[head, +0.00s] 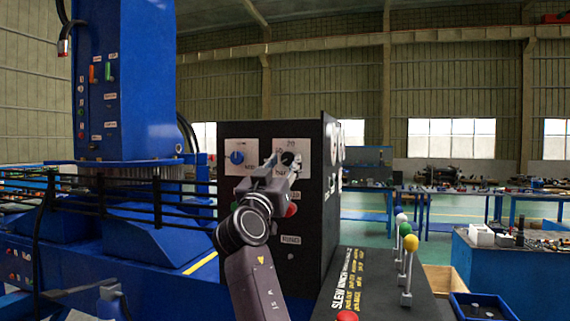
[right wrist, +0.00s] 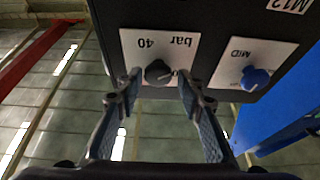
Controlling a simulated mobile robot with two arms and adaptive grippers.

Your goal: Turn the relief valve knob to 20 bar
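The relief valve knob (head: 288,158) is black and sits on a white plate on the dark panel. In the right wrist view the knob (right wrist: 158,71) shows upside down, with "bar" and "40" printed beside it; a "20" seems to stand above it in the head view. A small light mark shows on the knob's edge; the exact setting is too small to read. My right gripper (head: 284,167) is in front of the plate. Its fingers (right wrist: 160,82) are open, one on each side of the knob, with gaps visible. My left gripper is not in view.
A blue knob (head: 237,157) marked "MID" sits on a plate left of it. A red button (head: 291,210) is below. Levers with white, green and yellow balls (head: 411,243) stand at the right. The blue crane column (head: 130,90) rises at the left.

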